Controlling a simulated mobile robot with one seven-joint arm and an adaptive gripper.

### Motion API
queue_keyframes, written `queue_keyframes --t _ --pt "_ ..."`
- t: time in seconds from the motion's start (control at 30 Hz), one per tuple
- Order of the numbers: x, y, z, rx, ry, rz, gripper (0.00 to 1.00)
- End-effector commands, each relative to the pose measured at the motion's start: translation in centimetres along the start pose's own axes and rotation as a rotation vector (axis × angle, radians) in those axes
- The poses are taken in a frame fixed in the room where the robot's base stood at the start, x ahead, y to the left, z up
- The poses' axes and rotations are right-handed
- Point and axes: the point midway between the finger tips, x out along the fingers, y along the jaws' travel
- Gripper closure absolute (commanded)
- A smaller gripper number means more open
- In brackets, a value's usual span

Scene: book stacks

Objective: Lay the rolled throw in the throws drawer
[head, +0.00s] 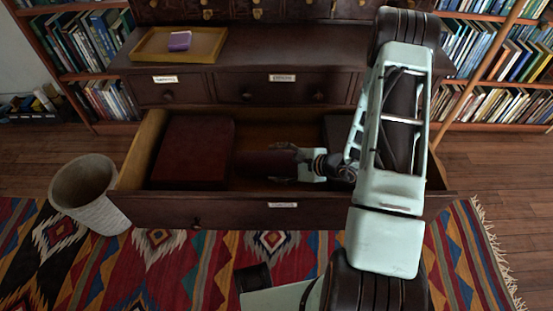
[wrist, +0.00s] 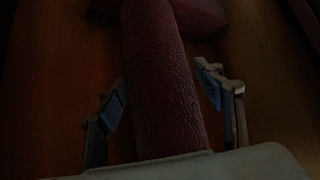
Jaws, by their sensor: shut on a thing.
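The rolled throw (wrist: 165,100) is a dark red, textured roll in the wrist view, lying lengthwise between my fingers. In the head view the roll (head: 252,163) is dim and extends left from my gripper (head: 284,161). My gripper is shut on it, low inside the open wide bottom drawer (head: 235,213). The drawer's front label is too small to read. I cannot tell whether the roll touches the drawer floor.
A dark red folded block (head: 192,150) fills the drawer's left part. A dark item (head: 340,132) lies at the right, partly behind my arm. A wooden tray (head: 150,45) with a purple block (head: 180,41) sits on top. A pale basket (head: 90,195) stands left of the drawer.

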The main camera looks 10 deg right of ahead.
Motion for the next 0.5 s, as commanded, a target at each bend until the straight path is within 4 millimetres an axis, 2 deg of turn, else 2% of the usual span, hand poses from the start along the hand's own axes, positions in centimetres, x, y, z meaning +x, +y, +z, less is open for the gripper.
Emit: queue_keyframes --t 0.37,0.4,0.5 --pt "0.36 0.37 -0.29 -0.002 -0.002 -0.001 0.72" --pt "0.35 0.37 -0.29 -0.002 -0.002 -0.001 0.36" --pt "0.35 0.37 -0.29 -0.002 -0.001 -0.001 0.25"
